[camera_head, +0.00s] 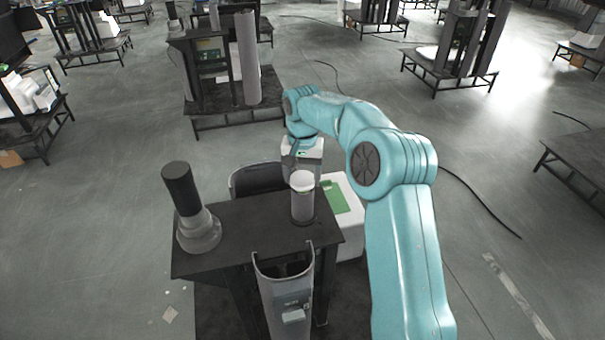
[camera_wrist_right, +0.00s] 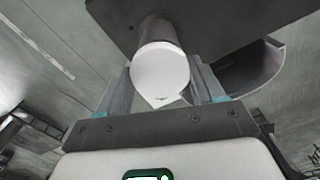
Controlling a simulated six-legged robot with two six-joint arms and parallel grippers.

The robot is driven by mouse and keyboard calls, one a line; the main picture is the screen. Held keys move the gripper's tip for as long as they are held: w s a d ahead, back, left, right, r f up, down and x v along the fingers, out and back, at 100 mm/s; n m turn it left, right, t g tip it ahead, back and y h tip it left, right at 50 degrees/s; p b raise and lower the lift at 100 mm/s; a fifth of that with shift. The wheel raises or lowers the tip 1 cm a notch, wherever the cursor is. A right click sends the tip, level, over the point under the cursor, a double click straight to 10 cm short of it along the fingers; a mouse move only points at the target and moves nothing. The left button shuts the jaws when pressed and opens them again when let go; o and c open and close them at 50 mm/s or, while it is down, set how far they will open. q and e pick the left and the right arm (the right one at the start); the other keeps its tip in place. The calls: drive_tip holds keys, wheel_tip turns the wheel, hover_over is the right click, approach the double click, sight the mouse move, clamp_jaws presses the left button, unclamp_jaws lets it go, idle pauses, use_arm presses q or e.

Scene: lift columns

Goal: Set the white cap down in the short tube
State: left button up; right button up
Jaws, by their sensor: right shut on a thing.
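The white cap (camera_head: 302,181) is at the top of the short grey tube (camera_head: 302,208), which stands upright on the dark table. The cap's white round face (camera_wrist_right: 160,72) fills the middle of the right wrist view, with the grey tube side (camera_wrist_right: 158,32) beyond it. My right gripper (camera_wrist_right: 162,92) has one finger on each side of the cap and is shut on it. In the head view its fingertips are largely hidden behind the cap. I cannot tell how deep the cap sits in the tube. My left gripper is in neither view.
A black cylinder on a grey flared base (camera_head: 199,232) stands at the table's left. An open grey half-tube (camera_head: 284,300) rises at the front edge. The middle tabletop (camera_head: 252,222) is clear.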

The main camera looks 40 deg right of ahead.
drive_tip(key=o, duration=1.1)
drive_tip(key=shift+r, duration=0.1)
wheel_tip(320, 180, up, 5)
drive_tip(key=p, duration=0.4)
drive_tip(key=shift+p, duration=0.4)
drive_tip(key=shift+r+p, duration=0.5)
drive_tip(key=shift+r, duration=0.45)
drive_tip(key=shift+s+f, duration=0.1)
